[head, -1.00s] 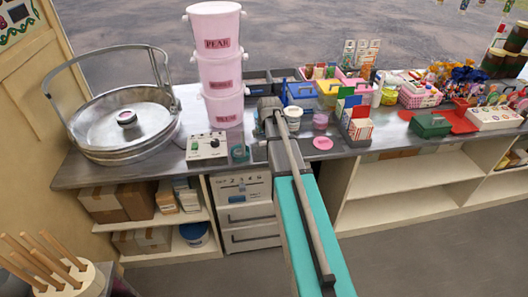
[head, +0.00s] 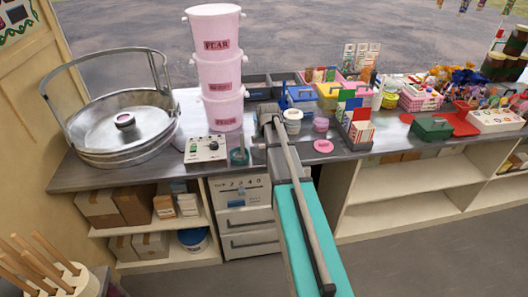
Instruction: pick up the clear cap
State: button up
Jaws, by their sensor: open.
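I cannot make out a clear cap for certain in the head view. My arm reaches from the bottom edge over the metal counter (head: 360,158), and its dark far end is left of a jar with a pale lid (head: 292,113). My gripper's fingers do not show; the arm hides that end and part of the counter around it. A flat pink disc (head: 323,146) lies on the counter right of my arm. A small pink-topped tub (head: 321,124) stands behind it.
A stack of pink buckets (head: 215,75), a control box (head: 205,148) and a large metal pan (head: 122,135) stand left of my arm. Card boxes (head: 358,127), a green case (head: 432,128) and a red tray (head: 458,121) crowd the right. Bare counter shows near the front edge.

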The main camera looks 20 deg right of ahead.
aim_at(263, 145)
jog(key=shift+b+x, duration=2.1)
jog(key=shift+x, duration=0.35)
jog(key=c, duration=1.3)
